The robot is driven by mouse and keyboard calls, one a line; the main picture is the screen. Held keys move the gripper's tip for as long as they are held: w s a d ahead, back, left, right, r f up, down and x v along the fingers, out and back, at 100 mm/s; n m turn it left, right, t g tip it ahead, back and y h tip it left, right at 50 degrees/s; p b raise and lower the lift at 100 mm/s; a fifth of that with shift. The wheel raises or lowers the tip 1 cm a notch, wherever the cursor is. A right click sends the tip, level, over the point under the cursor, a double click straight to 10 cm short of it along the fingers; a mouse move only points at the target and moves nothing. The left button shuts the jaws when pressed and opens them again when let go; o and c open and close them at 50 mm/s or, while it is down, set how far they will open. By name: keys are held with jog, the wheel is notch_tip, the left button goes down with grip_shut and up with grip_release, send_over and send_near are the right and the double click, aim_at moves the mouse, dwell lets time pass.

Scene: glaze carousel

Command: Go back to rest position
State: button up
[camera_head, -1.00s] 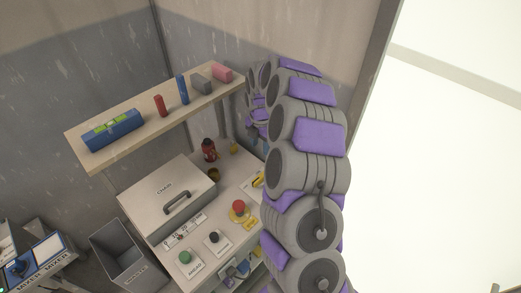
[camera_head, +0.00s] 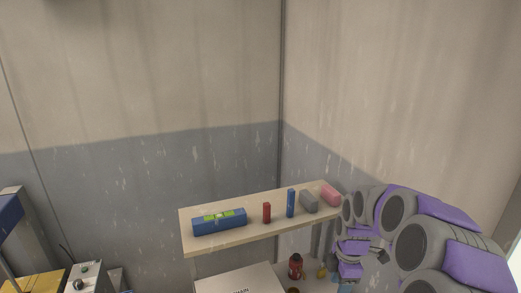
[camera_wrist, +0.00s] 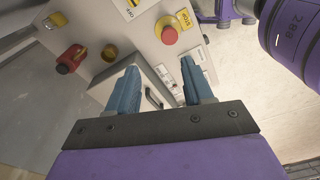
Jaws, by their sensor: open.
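My gripper (camera_wrist: 157,88) is open in the wrist view, its two blue fingers apart with nothing between them. Beyond the fingers is the control bench (camera_wrist: 140,42) with a red mushroom button (camera_wrist: 169,35) on a yellow stop plate, apart from the fingers. In the head view my arm reaches in from the lower right, purple and grey, and bends to the right of the shelf; its gripper end (camera_head: 345,285) is small at the bottom edge.
A red bottle (camera_head: 295,267) stands below. Walls meet behind the shelf.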

jog(key=s+a+r+m, duration=0.4)
jog(key=s, duration=0.5)
jog(key=s+a+r+m, duration=0.3)
jog(key=s+m, duration=0.1)
jog(key=s, duration=0.4)
jog(key=s+a+m+g, duration=0.1)
jog(key=s+m, duration=0.9)
jog(key=s, duration=0.7)
jog(key=shift+a+f+g+h, duration=0.15)
jog(key=shift+f+g+h, duration=0.1)
jog(key=shift+g+h, duration=0.05)
jog(key=shift+c, duration=0.8)
